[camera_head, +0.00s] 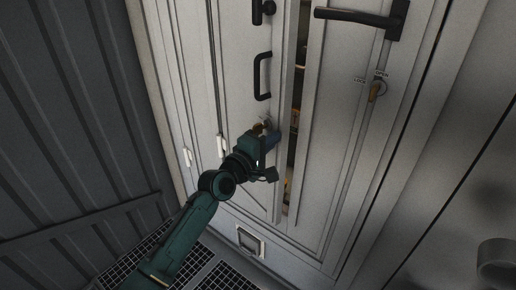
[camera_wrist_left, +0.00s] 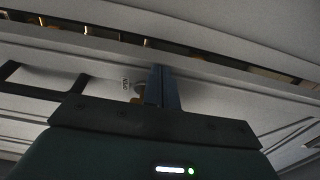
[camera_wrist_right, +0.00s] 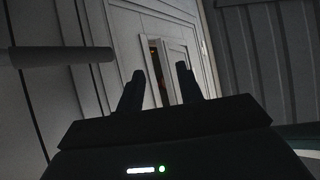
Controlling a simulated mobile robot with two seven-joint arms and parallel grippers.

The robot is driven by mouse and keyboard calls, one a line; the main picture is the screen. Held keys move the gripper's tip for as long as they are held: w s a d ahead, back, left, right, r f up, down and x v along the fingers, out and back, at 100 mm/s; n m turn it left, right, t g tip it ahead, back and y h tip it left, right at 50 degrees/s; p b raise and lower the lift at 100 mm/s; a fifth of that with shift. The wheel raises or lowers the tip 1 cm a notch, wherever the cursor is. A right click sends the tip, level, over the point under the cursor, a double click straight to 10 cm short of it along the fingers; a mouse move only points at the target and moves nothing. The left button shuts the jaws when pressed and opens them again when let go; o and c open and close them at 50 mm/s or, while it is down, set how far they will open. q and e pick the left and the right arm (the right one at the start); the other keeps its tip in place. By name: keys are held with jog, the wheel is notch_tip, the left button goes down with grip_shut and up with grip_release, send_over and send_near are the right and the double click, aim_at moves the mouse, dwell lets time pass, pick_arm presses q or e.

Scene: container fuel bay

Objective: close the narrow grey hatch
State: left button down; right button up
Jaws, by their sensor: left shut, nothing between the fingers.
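The narrow grey hatch (camera_head: 237,62), a tall pale door leaf with a black pull handle (camera_head: 262,76), stands slightly ajar. A slit (camera_head: 297,110) along its right edge shows shelves inside. My left gripper (camera_head: 272,137) is shut and empty, at the hatch's right edge beside a small brass knob (camera_head: 259,128). In the left wrist view, the shut fingers (camera_wrist_left: 163,88) point at the hatch face near the slit; I cannot tell whether they touch. My right gripper (camera_wrist_right: 157,85) is open and empty, away from the hatch, which shows in the distance.
A wider door leaf (camera_head: 335,110) with a black lever (camera_head: 360,18) and a lock knob (camera_head: 376,91) is right of the slit. A corrugated dark wall (camera_head: 70,110) stands at left, with grating (camera_head: 205,272) below. A grey bar (camera_wrist_right: 60,57) lies left of my right gripper.

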aim_at(283, 136)
pick_arm(q)
jog(key=shift+s+d+b+x, duration=0.15)
jog(key=shift+b+x, duration=0.1)
jog(key=shift+x, duration=0.65)
jog(key=shift+s+d+b+x, duration=0.1)
jog(key=shift+d+b+x, duration=0.1)
jog(key=shift+x, duration=0.65)
jog(key=shift+s+d+b+x, duration=0.1)
jog(key=shift+b+x, duration=0.15)
jog(key=shift+x, duration=0.65)
pick_arm(e)
jog(key=shift+w+a, duration=0.15)
jog(key=shift+a, duration=0.25)
pick_arm(q)
jog(key=shift+s+a, duration=0.1)
pick_arm(e)
jog(key=shift+r, duration=0.1)
